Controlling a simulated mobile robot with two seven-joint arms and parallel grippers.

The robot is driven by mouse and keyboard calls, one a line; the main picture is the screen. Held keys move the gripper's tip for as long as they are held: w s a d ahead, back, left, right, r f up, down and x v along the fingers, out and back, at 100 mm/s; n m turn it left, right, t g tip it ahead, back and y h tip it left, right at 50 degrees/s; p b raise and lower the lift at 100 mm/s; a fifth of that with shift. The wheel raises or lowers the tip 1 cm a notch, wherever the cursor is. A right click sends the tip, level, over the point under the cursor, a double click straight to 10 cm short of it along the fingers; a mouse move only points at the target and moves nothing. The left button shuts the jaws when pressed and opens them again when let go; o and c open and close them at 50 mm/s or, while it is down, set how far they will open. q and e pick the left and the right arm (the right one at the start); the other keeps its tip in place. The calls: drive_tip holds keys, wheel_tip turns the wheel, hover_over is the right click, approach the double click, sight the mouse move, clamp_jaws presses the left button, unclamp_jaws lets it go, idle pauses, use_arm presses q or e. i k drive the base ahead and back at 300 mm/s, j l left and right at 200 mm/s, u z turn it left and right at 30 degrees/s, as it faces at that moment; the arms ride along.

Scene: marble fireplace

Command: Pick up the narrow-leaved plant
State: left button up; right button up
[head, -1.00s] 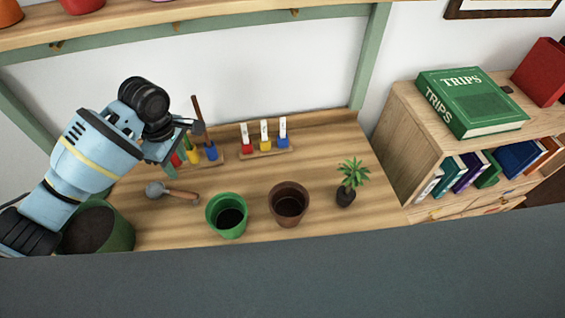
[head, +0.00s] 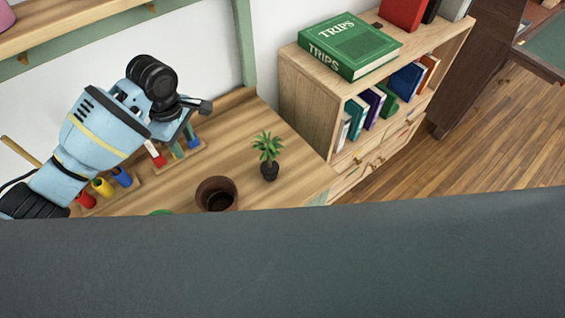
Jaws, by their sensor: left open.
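A small plant with narrow green leaves (head: 267,147) stands upright in a dark pot on the wooden bench. It is the only plant in view. My left gripper (head: 189,122) is open, up and to the left of the plant in the picture. It is over the colored pieces at the back of the bench, apart from the plant, and I see nothing between its fingers. My right gripper is out of view.
A brown pot (head: 216,194) stands left of the plant, with a green pot's rim (head: 162,212) barely showing. A wooden bookcase (head: 310,105) stands right of the bench, with a green book (head: 350,45) on top. A dark grey surface covers the bottom.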

sight(270, 168)
drive_tip(key=l, duration=1.55)
drive_tip(key=u, duration=0.05)
